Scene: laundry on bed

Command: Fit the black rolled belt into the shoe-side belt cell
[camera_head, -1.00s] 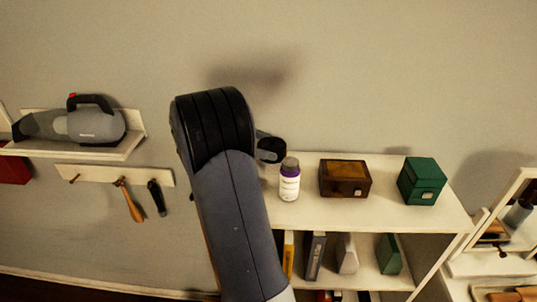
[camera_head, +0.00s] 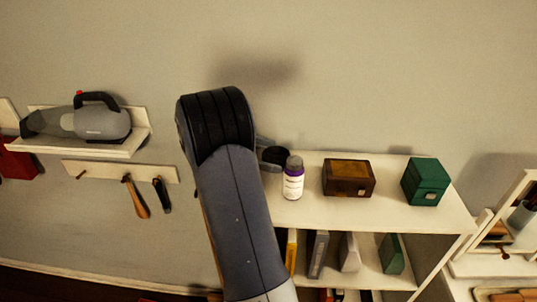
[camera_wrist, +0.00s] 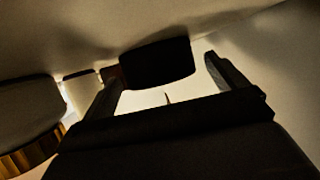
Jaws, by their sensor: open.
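I cannot make out the black rolled belt or the shoe-side belt cell for certain in either view. My gripper is open in the wrist view (camera_wrist: 162,64), with its two dark fingers spread apart. A black, unlit block-like thing (camera_wrist: 158,63) shows between or beyond the fingertips; I cannot tell what it is or whether it touches them. In the head view my arm covers most of the gripper, and only a dark piece shows beside the arm, close to the white bottle.
A white shelf unit (camera_head: 330,216) bears a white bottle with a grey cap (camera_head: 293,180), a brown box (camera_head: 348,178) and a green box (camera_head: 425,181). Books (camera_head: 318,253) stand below. A handheld vacuum (camera_head: 98,120) sits on a wall shelf at left. A mirror frame (camera_head: 510,215) stands right.

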